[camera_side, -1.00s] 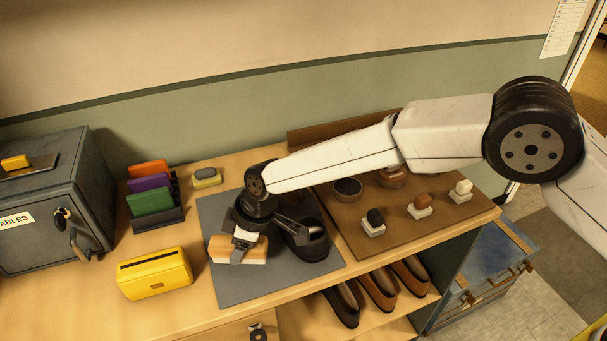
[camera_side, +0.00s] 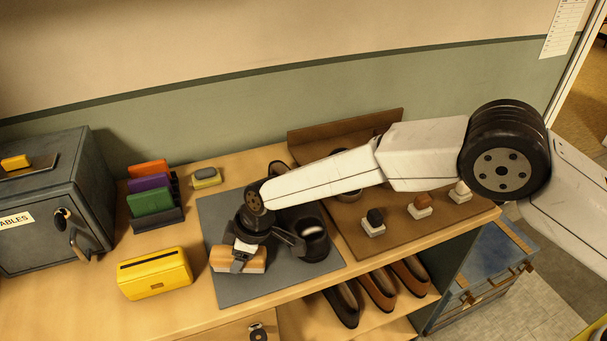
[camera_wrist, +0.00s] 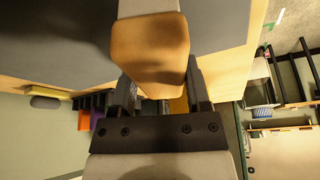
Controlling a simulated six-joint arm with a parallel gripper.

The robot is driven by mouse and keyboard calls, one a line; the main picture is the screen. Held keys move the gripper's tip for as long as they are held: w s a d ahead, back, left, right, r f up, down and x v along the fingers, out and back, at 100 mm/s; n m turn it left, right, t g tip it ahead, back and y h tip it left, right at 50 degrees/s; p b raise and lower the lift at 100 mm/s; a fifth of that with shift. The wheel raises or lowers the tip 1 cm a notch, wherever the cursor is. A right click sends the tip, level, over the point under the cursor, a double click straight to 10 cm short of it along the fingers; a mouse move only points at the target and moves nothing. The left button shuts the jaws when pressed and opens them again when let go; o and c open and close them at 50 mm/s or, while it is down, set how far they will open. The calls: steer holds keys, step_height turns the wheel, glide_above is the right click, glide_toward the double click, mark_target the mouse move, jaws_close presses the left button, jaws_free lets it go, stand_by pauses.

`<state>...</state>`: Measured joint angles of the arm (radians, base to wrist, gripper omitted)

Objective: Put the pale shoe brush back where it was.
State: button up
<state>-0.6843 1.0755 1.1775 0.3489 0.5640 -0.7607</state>
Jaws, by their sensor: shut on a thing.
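The shoe brush, a tan block with a pale part (camera_side: 256,261), is between the jaws of my gripper (camera_side: 239,264), over the front left of the grey mat (camera_side: 232,291). My gripper is shut on it and points down. In the wrist view the brush (camera_wrist: 150,48) fills the top centre between the two dark fingers (camera_wrist: 158,92), its pale part at the upper edge. I cannot tell whether it touches the mat. A black shoe (camera_side: 314,244) stands on the mat just right of my gripper, partly hidden by it.
A brown board (camera_side: 375,247) at the right bears small white holders with dark, brown and pale tops (camera_side: 421,205). A yellow box (camera_side: 155,275), a rack of coloured slabs (camera_side: 153,200) and a grey safe (camera_side: 50,195) stand left. Shoes (camera_side: 377,287) lie on the shelf below.

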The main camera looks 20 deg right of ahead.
steer(key=shift+f, duration=0.15)
steer(key=o, duration=1.2)
steer(key=shift+o, duration=0.2)
steer(key=v, duration=1.2)
